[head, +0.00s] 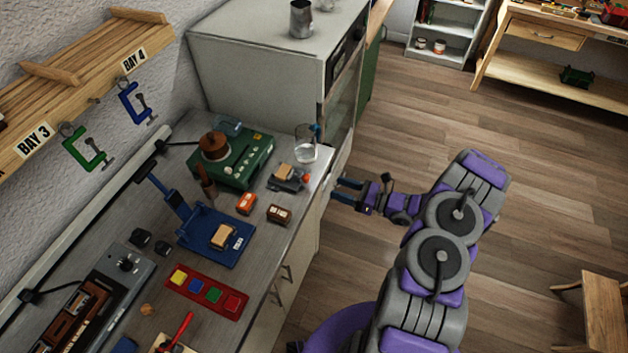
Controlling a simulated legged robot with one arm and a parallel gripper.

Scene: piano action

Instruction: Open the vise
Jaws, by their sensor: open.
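A small grey device that looks like the vise (284,185) sits near the bench's right edge. A tan wooden block (284,171) rests in or on it; I cannot tell if the jaws clamp it. A small orange-red knob (306,178) shows at its right side. My gripper (336,189) is open and empty, just off the bench's right edge, to the right of the vise and apart from it. Its two fingers point left toward the bench. The vise's jaw gap is too small to make out.
The workbench (265,242) also holds a green machine (236,158), a glass beaker (305,152), orange (246,203) and brown (279,214) small blocks, and a blue lever stand (208,248). A grey cabinet (255,60) stands behind.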

